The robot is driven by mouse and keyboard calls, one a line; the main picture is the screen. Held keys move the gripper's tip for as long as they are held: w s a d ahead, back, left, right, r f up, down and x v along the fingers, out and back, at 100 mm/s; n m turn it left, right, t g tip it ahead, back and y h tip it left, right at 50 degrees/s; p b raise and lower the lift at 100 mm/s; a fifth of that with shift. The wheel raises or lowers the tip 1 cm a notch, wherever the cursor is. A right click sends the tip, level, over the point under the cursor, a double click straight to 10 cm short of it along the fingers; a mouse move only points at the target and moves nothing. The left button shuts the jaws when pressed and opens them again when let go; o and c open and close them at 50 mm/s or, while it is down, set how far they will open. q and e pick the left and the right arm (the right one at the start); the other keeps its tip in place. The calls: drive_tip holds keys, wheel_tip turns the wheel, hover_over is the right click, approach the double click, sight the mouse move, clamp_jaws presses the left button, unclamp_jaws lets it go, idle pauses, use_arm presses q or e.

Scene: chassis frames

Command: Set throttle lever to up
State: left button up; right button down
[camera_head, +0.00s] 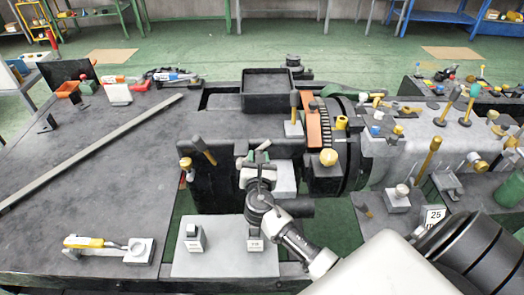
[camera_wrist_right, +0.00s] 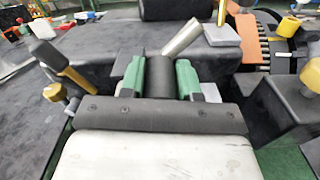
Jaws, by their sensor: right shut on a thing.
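My right arm comes in from the lower right of the head view, and my right gripper (camera_head: 257,160) is over the middle of the machine. In the right wrist view, its green-padded fingers (camera_wrist_right: 160,78) stand on both sides of a dark round piece, closed on it. A silver rod (camera_wrist_right: 182,40) tilts up to the right from just behind this piece; I take the two to be the throttle lever. Its pivot and lower part are hidden by the gripper. I cannot read any throttle label. My left gripper is not in view.
A dark lever with a gold shaft (camera_head: 203,150) stands just left of the gripper. A grey plate (camera_head: 225,258) with small switch blocks lies below it. A black tray (camera_head: 267,92) is behind. An orange part, black gear and gold knob (camera_head: 329,157) crowd the right.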

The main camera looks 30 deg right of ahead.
drive_tip(key=n+p, duration=0.1)
drive_tip(key=a+r+n+p, duration=0.1)
drive_tip(key=shift+w+r+p, duration=0.3)
drive_tip(key=shift+w+p, duration=0.1)
use_arm(q)
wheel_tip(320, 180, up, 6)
drive_tip(key=p, duration=0.2)
use_arm(e)
drive_tip(key=shift+w+a+r+n, duration=0.1)
drive_tip(key=shift+w+a+n, duration=0.15)
drive_tip(key=shift+n, duration=0.45)
drive_tip(key=shift+w+a+n, duration=0.1)
drive_tip(key=shift+a+n, duration=0.25)
drive_tip(key=shift+n, duration=0.35)
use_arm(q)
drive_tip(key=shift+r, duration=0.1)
use_arm(e)
drive_tip(key=c, duration=0.8)
unclamp_jaws()
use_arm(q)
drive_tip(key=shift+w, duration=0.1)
use_arm(e)
drive_tip(key=shift+a, duration=0.1)
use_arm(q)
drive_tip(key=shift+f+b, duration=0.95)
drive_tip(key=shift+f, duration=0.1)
use_arm(e)
drive_tip(key=v, duration=1)
drive_tip(key=shift+s, duration=0.35)
